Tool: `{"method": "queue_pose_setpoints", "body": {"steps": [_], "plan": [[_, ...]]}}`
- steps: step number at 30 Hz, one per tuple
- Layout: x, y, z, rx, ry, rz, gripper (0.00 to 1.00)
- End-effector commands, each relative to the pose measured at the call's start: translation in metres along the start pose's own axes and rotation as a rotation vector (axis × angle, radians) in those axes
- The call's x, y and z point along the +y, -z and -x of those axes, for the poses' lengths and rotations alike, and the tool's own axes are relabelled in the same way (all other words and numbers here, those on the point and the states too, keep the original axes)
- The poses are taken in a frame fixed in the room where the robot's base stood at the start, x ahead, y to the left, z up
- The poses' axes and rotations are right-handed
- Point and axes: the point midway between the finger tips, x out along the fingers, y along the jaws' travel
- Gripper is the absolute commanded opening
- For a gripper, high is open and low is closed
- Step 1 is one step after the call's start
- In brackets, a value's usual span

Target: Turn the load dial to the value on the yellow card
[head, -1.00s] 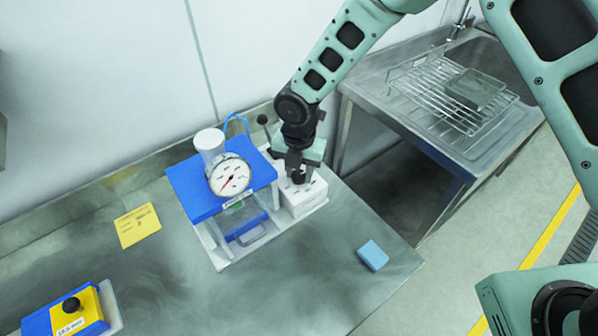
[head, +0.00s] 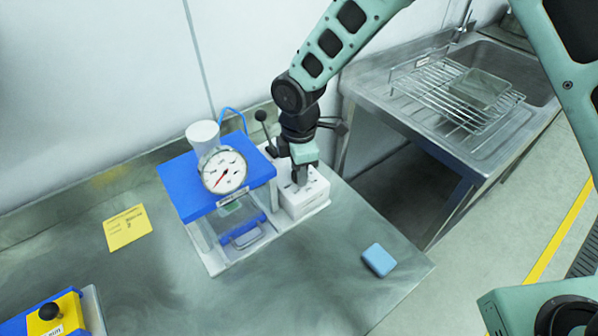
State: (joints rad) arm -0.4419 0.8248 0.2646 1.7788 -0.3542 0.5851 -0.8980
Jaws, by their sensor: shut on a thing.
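The blue-topped machine (head: 178,186) stands on the steel bench with a round white gauge (head: 224,172) on its front; the gauge's red needle points to the lower left. A white box (head: 313,200) is attached at its right side. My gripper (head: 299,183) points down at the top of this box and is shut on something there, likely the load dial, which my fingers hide. The dial's marks and setting cannot be read. The yellow card (head: 127,228) lies flat on the bench left of the machine; its last line looks like a 2, the rest is too small to read.
A black-knobbed lever (head: 261,116) stands behind the white box, close to my wrist. A blue sponge (head: 378,260) lies near the bench's right edge. A yellow and blue block with a black knob (head: 50,312) is at lower left. A sink with a wire rack (head: 455,98) is at right.

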Motion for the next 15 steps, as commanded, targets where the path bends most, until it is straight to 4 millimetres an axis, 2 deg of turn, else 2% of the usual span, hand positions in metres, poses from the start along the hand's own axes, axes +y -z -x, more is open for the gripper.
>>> {"method": "queue_pose_setpoints", "body": {"steps": [15], "plan": [[0.0013,-0.0008,-0.0002,-0.001,-0.004,-0.491,0.11]]}}
